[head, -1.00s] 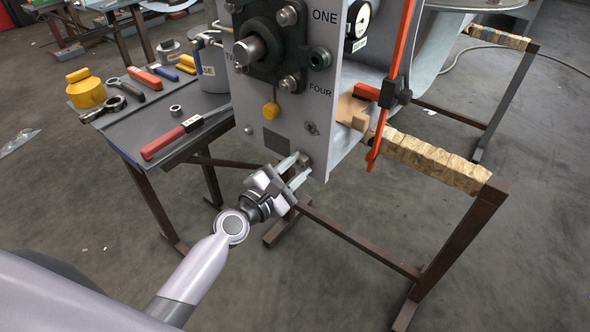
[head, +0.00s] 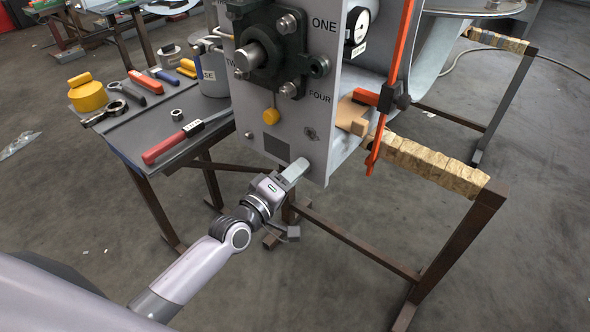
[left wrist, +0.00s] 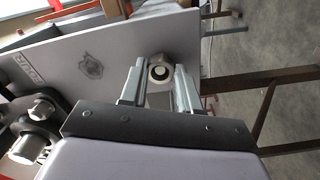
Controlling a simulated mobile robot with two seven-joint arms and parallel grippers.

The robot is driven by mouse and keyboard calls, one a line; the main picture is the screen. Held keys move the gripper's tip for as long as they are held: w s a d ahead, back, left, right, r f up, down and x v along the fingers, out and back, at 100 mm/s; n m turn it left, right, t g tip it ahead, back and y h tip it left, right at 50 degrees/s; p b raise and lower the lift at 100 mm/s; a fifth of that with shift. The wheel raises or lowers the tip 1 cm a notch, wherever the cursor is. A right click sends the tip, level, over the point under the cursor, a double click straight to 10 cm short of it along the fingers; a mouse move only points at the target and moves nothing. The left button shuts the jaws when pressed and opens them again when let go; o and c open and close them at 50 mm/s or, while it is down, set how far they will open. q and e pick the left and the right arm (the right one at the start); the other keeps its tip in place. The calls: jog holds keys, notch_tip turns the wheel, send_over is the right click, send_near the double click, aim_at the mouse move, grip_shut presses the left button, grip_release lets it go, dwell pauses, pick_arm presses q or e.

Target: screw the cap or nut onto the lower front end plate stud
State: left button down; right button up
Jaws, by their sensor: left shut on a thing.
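The grey end plate (head: 298,128) stands upright in the middle of the head view. My left gripper (head: 296,169) is at its lower right corner, with the fingers seen nearly edge-on. In the left wrist view the gripper (left wrist: 160,80) has its two fingers on either side of a round metal nut or cap (left wrist: 160,67), which lies against the end plate (left wrist: 115,62). The nut has a dark round centre. The lower stud is hidden by the fingers in the head view, and I cannot tell how deep it sits in the nut. My right gripper is not in view.
A dark table (head: 205,140) at left holds a loose nut (head: 176,115), a red-handled tool (head: 164,149), wrenches and a yellow object (head: 85,94). An orange bar (head: 388,90) and a padded trestle (head: 425,160) stand right of the plate. Floor in front is open.

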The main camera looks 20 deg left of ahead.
pick_arm(q)
jog(key=m+p, duration=0.2)
jog(key=m, duration=0.5)
jog(key=shift+s+f+m, duration=0.1)
jog(key=shift+f+m, duration=0.05)
jog(key=shift+m, duration=0.25)
jog(key=c, duration=0.7)
grip_release()
jog(key=shift+c, duration=0.2)
